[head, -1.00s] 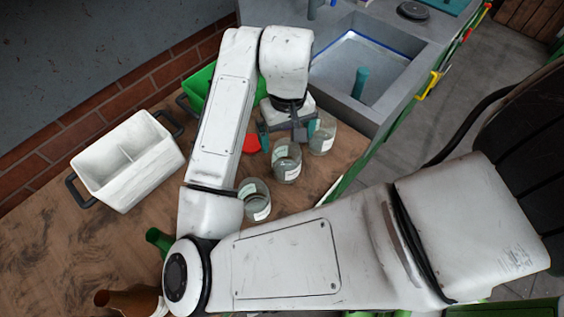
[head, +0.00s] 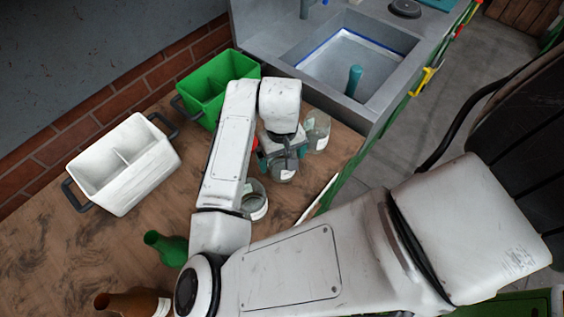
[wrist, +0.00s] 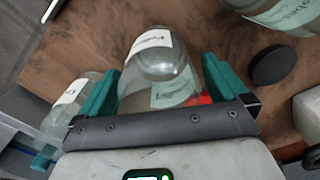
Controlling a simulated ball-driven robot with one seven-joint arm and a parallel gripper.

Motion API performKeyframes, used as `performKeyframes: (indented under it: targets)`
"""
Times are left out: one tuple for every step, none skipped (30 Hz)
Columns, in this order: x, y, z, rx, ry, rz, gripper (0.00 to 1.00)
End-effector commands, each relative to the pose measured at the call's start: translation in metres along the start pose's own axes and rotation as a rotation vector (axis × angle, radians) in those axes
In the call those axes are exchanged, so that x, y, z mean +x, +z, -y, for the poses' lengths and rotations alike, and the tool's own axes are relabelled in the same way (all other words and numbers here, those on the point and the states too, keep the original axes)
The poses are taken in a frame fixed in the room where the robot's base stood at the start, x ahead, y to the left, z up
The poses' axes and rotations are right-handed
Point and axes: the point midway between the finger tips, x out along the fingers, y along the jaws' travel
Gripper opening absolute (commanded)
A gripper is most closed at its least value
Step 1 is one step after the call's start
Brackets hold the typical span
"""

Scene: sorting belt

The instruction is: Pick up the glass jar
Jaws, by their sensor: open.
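Three clear glass jars with white labels stand on the wooden table. The middle glass jar (head: 284,172) is partly hidden under my gripper (head: 282,157). In the wrist view this jar (wrist: 158,62) lies between the two teal fingers of my gripper (wrist: 161,70), which are apart on either side of it. I cannot tell whether either finger touches the glass. A second jar (head: 318,128) stands just right of the gripper and also shows at the left of the wrist view (wrist: 66,108). A third jar (head: 255,205) stands nearer, partly behind my arm.
A white divided bin (head: 125,165) and a green bin (head: 205,92) stand at the back left. A green bottle (head: 170,248) and a brown bottle (head: 128,302) are at the front left. A black disc (wrist: 272,65) lies near the jars. A sink (head: 345,65) is beyond.

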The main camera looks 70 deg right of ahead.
Motion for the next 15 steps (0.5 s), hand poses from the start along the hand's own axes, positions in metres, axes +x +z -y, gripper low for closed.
performKeyframes:
  targets:
    - [-0.0001, 0.0000, -0.0001, 0.000, 0.000, 0.000, 1.00]
    - [-0.0001, 0.0000, -0.0001, 0.000, 0.000, 0.000, 1.00]
    - [-0.0002, 0.0000, -0.0001, 0.000, 0.000, 0.000, 0.97]
    - [-0.0002, 0.0000, -0.0001, 0.000, 0.000, 0.000, 0.94]
    - [-0.0003, 0.0000, -0.0002, 0.000, 0.000, 0.000, 0.91]
    - [-0.0003, 0.0000, -0.0002, 0.000, 0.000, 0.000, 0.88]
    - [-0.0003, 0.0000, -0.0002, 0.000, 0.000, 0.000, 0.85]
    - [-0.0004, 0.0000, -0.0002, 0.000, 0.000, 0.000, 0.82]
    - [-0.0004, 0.0000, -0.0002, 0.000, 0.000, 0.000, 0.78]
    - [-0.0004, 0.0000, -0.0002, 0.000, 0.000, 0.000, 0.75]
    - [-0.0004, 0.0000, -0.0002, 0.000, 0.000, 0.000, 0.72]
    - [-0.0005, 0.0000, -0.0002, 0.000, 0.000, 0.000, 0.68]
    - [-0.0005, 0.0000, -0.0002, 0.000, 0.000, 0.000, 0.66]
    - [-0.0005, 0.0000, -0.0002, 0.000, 0.000, 0.000, 0.63]
    - [-0.0005, 0.0000, -0.0002, 0.000, 0.000, 0.000, 0.59]
